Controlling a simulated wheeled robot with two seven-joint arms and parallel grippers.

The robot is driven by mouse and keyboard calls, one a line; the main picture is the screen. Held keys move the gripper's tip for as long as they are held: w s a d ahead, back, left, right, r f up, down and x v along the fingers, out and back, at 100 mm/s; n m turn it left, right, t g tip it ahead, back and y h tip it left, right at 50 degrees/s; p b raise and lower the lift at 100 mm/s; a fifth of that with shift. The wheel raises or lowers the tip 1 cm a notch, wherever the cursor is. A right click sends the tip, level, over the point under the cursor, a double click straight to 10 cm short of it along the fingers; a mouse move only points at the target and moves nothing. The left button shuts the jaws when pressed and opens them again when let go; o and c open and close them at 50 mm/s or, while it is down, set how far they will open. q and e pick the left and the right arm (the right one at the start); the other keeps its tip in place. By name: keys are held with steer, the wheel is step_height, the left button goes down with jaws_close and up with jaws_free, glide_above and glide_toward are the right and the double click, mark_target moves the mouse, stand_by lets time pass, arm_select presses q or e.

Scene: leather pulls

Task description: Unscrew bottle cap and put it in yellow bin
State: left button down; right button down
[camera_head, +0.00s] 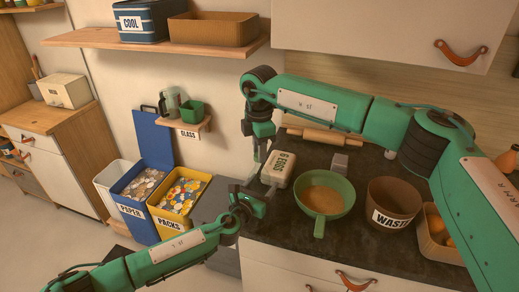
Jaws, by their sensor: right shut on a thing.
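My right gripper (260,150) points down at the left edge of the counter. It is shut at the top of a slim, pale, see-through shape that looks like the bottle (254,172). The cap is hidden between its fingers. My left gripper (240,192) is just below and left, close to the lower part of that shape. Its fingers are too small and dark to tell whether they are open or shut. The yellow bin (161,222), labelled PACKS, stands on the floor at left and holds many colourful pieces.
A blue PAPER bin (131,222) and a white bin (103,180) stand beside the yellow bin. A GLASS shelf (185,125) hangs above the bins.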

steer(key=n, duration=1.4)
steer(key=shift+r, duration=0.1)
steer(key=n, duration=1.4)
steer(key=shift+a+n, duration=0.1)
steer(key=shift+n, duration=0.2)
steer(key=n, duration=0.4)
steer(key=shift+n, duration=0.4)
steer(key=n, duration=1.7)
steer(key=shift+n, duration=0.4)
steer(key=shift+r, duration=0.25)
